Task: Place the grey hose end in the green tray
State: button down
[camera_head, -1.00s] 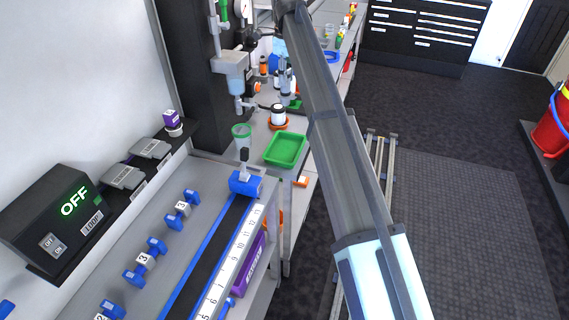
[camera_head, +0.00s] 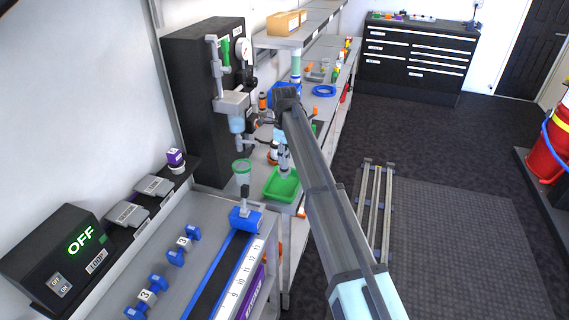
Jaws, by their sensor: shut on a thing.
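The green tray (camera_head: 270,196) lies on the grey bench, left of my arm. My gripper (camera_head: 284,168) points down from my wrist, and its narrow grey fingers show over the tray's far part. It is shut on the grey hose end, which is too small and too close in colour to tell apart from the fingers. I cannot tell whether it touches the tray floor. My arm covers part of the bench to the right.
A clear cup with a green rim (camera_head: 242,168) stands just left of the tray. The grey-and-blue proportioner fitting (camera_head: 236,115) is mounted on the dark column behind. A blue clamp (camera_head: 246,219) sits in front. A blue ring (camera_head: 324,91) lies farther back.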

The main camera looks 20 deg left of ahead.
jog(key=shift+f+p, duration=0.55)
jog(key=shift+f, duration=1.6)
jog(key=shift+f, duration=0.1)
jog(key=c, duration=0.8)
grip_release()
notch_tip(320, 180, up, 12)
jog(key=b, duration=0.2)
jog(key=shift+b, duration=0.4)
